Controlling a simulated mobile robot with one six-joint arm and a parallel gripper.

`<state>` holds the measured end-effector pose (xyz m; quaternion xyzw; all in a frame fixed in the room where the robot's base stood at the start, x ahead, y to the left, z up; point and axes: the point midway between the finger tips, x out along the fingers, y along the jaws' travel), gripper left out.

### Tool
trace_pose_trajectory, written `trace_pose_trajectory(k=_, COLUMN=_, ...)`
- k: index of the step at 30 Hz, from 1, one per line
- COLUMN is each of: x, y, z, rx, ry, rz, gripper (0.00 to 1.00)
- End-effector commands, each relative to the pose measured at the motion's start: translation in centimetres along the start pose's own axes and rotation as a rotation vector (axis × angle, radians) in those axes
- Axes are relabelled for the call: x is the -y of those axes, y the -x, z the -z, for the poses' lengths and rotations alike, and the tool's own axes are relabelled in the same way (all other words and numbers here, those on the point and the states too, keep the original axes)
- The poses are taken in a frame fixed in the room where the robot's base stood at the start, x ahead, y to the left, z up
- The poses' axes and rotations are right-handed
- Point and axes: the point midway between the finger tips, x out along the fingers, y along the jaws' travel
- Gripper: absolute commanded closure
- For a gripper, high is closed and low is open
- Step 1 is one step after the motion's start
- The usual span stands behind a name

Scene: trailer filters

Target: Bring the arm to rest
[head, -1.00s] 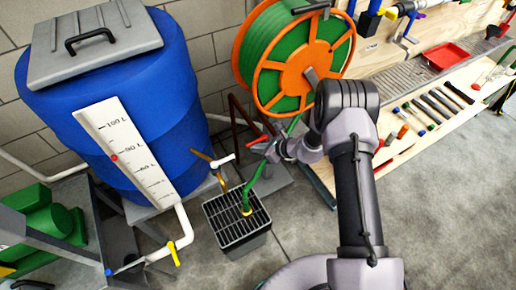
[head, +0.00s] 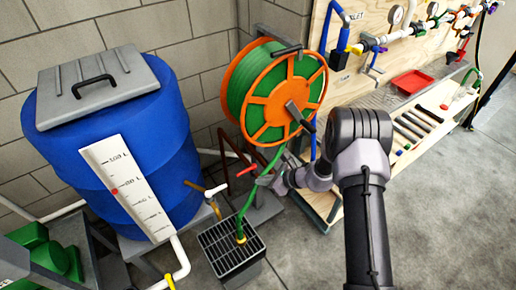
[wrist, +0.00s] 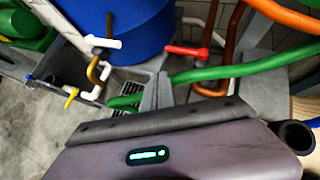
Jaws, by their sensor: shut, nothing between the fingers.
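My arm reaches out from the lower right in the head view, bent at a dark elbow (head: 360,125). My gripper (head: 264,180) is at its far end, in front of the hose reel and above the drain box. In the wrist view my gripper (wrist: 157,88) is shut, its grey fingers together and empty. A green hose (wrist: 235,72) runs close to the fingertips in that view. I cannot tell whether they touch.
A blue barrel (head: 110,135) with a level scale stands left. The orange and green hose reel (head: 272,92) is behind my gripper. The grated drain box (head: 230,250) sits below. A tool bench (head: 425,120) is at right. Open floor (head: 460,210) lies right of my arm.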

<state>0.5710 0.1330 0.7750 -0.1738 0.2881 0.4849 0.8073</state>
Motion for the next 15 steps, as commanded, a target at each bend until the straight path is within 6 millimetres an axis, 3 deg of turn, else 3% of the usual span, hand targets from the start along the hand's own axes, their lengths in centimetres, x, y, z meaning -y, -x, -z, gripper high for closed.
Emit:
trace_pose_trajectory(k=2, x=0.0, y=0.3, z=-0.6, rx=0.001, ry=0.017, rz=-0.003, gripper=1.0)
trace_pose_trajectory(k=5, x=-0.3, y=3.4, z=-4.8, rx=0.005, ry=0.146, rz=-0.025, gripper=1.0)
trace_pose_trajectory(k=8, x=-2.5, y=10.0, z=-12.0, rx=-0.011, ry=0.417, rz=-0.07, gripper=1.0)
trace_pose_trajectory(k=10, x=-5.5, y=15.4, z=-15.9, rx=-0.045, ry=0.635, rz=-0.103, gripper=1.0)
trace_pose_trajectory(k=12, x=-8.9, y=20.6, z=-18.4, rx=-0.096, ry=0.846, rz=-0.127, gripper=1.0)
trace_pose_trajectory(k=15, x=-13.9, y=27.5, z=-19.7, rx=-0.202, ry=1.14, rz=-0.148, gripper=1.0)
